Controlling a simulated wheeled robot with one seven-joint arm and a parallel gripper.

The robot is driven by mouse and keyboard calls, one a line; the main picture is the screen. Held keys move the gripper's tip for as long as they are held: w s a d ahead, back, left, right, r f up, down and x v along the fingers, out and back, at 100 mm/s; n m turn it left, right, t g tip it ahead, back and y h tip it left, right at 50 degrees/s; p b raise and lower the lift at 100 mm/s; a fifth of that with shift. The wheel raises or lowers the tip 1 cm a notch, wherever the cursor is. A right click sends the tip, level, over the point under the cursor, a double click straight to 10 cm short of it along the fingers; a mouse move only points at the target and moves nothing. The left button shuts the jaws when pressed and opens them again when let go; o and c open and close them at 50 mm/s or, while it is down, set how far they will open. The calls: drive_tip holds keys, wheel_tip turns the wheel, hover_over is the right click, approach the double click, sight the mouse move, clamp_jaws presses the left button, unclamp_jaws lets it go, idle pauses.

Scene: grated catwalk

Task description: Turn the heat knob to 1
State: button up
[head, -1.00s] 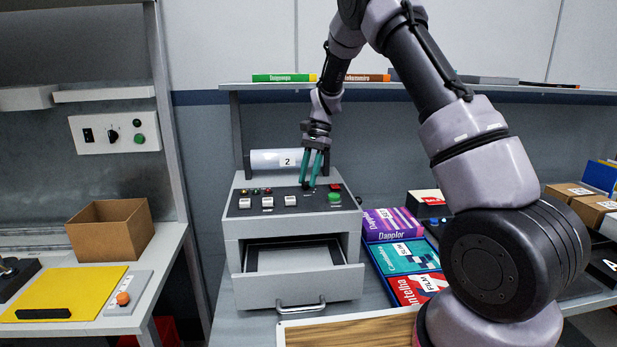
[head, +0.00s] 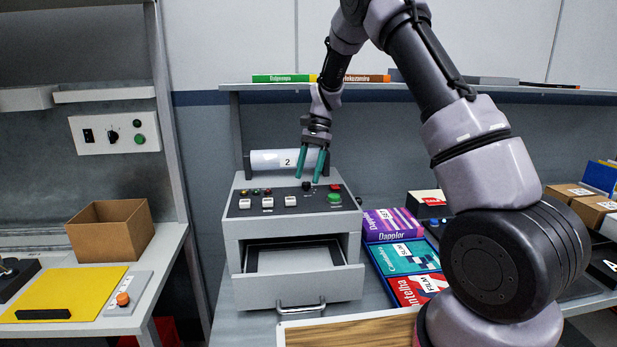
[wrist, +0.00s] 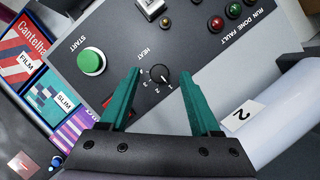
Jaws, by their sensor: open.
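The heat knob (wrist: 158,75) is a small black dial on the dark control panel, with a HEAT label and a numbered scale beside it. In the wrist view it sits between my two green fingertips, with a gap on either side. A pale pointer mark shows on it, but I cannot tell for sure which number it points at. In the head view the knob (head: 307,186) is a small dark spot just below the fingertips. My gripper (head: 307,180) is open and points down over the panel, holding nothing. The gripper (wrist: 161,72) also shows in the wrist view.
A green START button (wrist: 91,62) is beside the knob. Indicator lamps and white rocker switches (head: 267,202) share the panel. An open drawer (head: 298,272) is below; boxes (head: 403,256) lie to the right.

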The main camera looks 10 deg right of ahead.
wheel_tip(320, 180, up, 8)
drive_tip(key=shift+r, duration=0.25)
